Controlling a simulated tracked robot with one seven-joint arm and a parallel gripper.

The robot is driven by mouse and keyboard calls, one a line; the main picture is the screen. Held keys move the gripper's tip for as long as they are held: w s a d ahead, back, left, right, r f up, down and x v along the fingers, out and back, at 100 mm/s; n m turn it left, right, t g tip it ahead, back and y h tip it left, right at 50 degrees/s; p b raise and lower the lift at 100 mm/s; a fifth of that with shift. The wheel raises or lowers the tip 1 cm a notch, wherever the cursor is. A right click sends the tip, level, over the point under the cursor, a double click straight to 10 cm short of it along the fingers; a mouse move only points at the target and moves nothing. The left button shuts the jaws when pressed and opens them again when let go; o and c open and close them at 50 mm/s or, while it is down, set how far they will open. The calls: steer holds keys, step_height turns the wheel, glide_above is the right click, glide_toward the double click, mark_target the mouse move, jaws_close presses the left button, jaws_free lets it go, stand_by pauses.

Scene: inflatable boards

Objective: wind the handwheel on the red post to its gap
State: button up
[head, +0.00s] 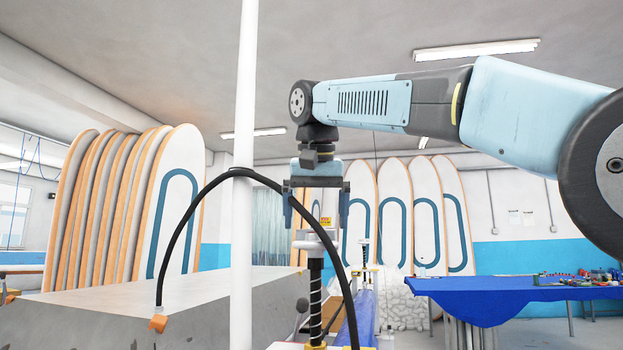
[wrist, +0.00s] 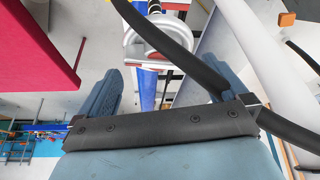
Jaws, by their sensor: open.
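My gripper (head: 315,215) points down in the head view, its two fingers apart with nothing held between them. In the wrist view my gripper (wrist: 160,85) also shows with its fingers spread. A pale round ring with some red, apparently the handwheel (wrist: 133,48), lies just beyond the fingers there, partly behind a black hose. In the head view a dark threaded screw (head: 315,300) stands below my gripper, with a pale part and a yellow label above it. I cannot clearly make out a red post or the wheel's gap; contact cannot be told.
A white pole (head: 243,120) with a black hose (head: 190,210) arching from it stands in front. A large grey block (head: 150,310) lies left. White boards (head: 180,190) stand behind it. A blue-covered table (head: 500,295) is at the right. A red panel (wrist: 35,45) fills the wrist view's upper left.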

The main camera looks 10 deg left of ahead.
steer(key=v, duration=1.2)
steer(key=shift+w+d, duration=0.1)
